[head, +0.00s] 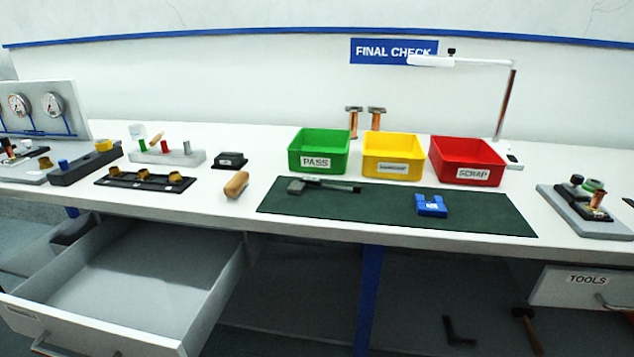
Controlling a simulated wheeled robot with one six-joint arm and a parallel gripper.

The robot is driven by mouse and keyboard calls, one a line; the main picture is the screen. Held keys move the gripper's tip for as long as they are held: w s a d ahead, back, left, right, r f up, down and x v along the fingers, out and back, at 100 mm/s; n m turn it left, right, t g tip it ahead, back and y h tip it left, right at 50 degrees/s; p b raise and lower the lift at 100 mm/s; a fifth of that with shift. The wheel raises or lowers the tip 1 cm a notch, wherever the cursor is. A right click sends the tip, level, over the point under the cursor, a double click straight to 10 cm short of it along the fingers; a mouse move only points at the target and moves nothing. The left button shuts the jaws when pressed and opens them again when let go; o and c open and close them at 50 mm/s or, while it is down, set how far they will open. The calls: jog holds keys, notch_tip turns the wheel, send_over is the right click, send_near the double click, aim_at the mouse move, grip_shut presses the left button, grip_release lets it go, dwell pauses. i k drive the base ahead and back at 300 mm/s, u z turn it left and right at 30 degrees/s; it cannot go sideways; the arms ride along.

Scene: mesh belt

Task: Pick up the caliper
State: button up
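A dark grey caliper (322,186) lies flat on the left part of the dark green mat (390,208), its wider jaw end to the left and its beam pointing right. It lies just in front of the green bin and nothing covers it. My gripper is not in the head view.
Green (318,151), yellow (393,156) and red (467,161) bins stand behind the mat. A blue block (431,206) lies on the mat, right of the caliper. An open drawer (130,280) juts out at lower left.

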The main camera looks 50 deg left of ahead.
aim_at(357, 188)
jog(key=u, duration=0.6)
jog(key=i, duration=0.7)
jog(key=u, duration=0.8)
